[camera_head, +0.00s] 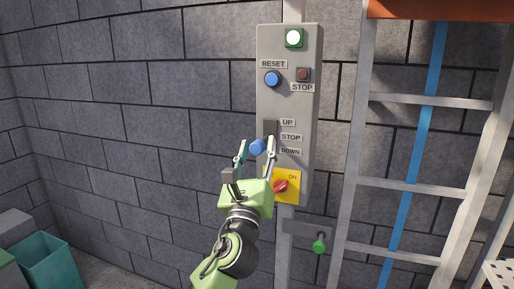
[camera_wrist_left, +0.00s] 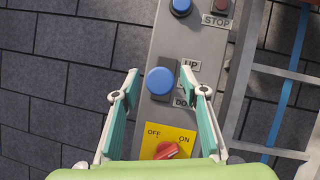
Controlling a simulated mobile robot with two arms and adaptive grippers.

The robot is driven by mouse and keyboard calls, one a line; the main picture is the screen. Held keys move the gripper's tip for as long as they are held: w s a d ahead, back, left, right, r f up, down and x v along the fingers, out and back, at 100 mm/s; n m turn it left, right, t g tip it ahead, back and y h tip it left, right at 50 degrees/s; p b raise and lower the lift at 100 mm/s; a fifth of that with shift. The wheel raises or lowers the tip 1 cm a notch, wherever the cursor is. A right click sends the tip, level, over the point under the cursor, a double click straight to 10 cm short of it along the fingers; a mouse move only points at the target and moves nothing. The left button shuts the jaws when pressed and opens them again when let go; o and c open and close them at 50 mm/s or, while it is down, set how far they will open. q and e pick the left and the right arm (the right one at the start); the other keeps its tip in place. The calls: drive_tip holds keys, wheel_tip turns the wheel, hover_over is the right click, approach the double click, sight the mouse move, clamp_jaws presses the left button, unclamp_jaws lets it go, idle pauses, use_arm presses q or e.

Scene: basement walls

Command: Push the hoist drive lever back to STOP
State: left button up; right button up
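The grey hoist control box (camera_head: 290,50) hangs on a post by the wall. Its drive lever has a blue round knob (camera_head: 257,147) standing out from a dark slot (camera_head: 270,128) beside the labels UP, STOP and DOWN. In the head view the knob appears level with the lower part of the scale, but the viewing angle leaves its exact setting unclear. My left gripper (camera_head: 256,156) is open, its fingers on either side of the knob. In the left wrist view the knob (camera_wrist_left: 160,81) sits between the fingers with gaps visible. My right gripper is not in view.
A red rotary switch (camera_head: 280,186) on a yellow plate, at ON, lies just below the lever. Above are a blue RESET button (camera_head: 272,78), a red STOP button (camera_head: 303,74) and a lit lamp (camera_head: 294,37). A ladder (camera_head: 352,150) stands to the right.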

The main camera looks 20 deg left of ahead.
use_arm(q)
drive_tip(key=shift+r, duration=0.2)
drive_tip(key=shift+s, duration=0.15)
drive_tip(key=v, duration=1.1)
drive_tip(key=shift+s+f, duration=0.3)
